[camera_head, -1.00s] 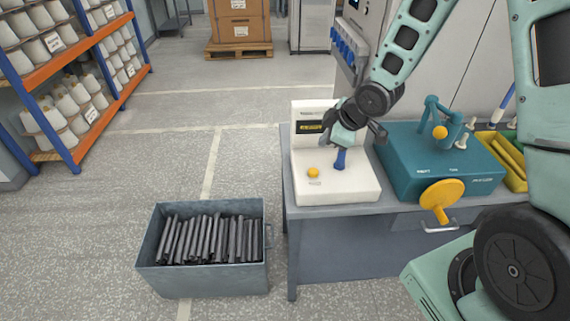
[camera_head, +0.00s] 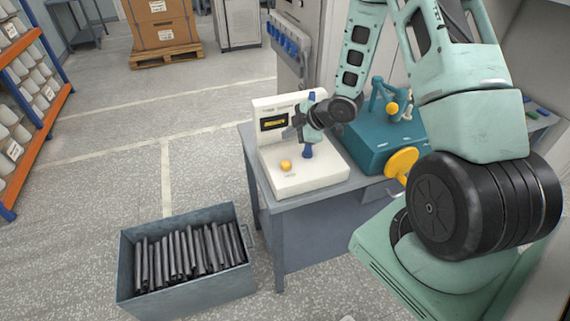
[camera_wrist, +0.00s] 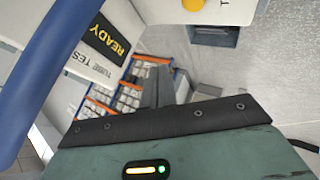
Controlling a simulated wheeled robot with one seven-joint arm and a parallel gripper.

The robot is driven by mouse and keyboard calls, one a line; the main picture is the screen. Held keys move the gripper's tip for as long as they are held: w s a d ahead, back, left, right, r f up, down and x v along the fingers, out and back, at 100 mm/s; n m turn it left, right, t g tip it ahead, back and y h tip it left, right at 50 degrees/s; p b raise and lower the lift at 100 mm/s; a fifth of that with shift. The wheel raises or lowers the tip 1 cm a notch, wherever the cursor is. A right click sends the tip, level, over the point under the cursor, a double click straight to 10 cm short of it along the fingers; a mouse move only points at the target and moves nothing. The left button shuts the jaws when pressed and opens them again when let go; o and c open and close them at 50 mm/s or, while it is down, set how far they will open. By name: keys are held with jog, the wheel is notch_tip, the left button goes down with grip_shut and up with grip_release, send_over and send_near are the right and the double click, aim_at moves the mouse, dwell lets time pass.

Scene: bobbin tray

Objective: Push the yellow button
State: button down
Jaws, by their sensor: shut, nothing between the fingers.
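The yellow button (camera_head: 286,165) sits on the front left of the top of a white tester (camera_head: 316,178) in the head view. Part of it shows at the top edge of the wrist view (camera_wrist: 193,4). My gripper (camera_head: 292,127) is shut and empty, close in front of the tester's display and above and behind the button, apart from it. In the wrist view its dark fingers (camera_wrist: 156,87) lie together. A blue post (camera_head: 308,151) stands on the tester beside my gripper. The display (camera_wrist: 106,40) reads READY in the wrist view.
A teal machine (camera_head: 368,148) with a yellow handwheel (camera_head: 401,164) stands right of the tester on the grey bench (camera_head: 262,206). A metal bin (camera_head: 186,287) of dark rods is on the floor at the left. Racks (camera_head: 40,130) of white bobbins stand far left.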

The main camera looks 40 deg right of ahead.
aim_at(289, 164)
jog(key=shift+f+b, duration=3.25)
jog(key=shift+f, duration=1)
jog(key=shift+f, duration=0.1)
jog(key=shift+f+b, duration=0.3)
jog(key=shift+b, duration=0.1)
jog(key=shift+f+b, duration=0.5)
jog(key=shift+f, duration=0.05)
jog(key=shift+r, duration=0.1)
jog(key=shift+r+p, duration=0.7)
jog(key=shift+r, duration=0.2)
notch_tip(289, 164, up, 5)
jog(key=p, duration=0.4)
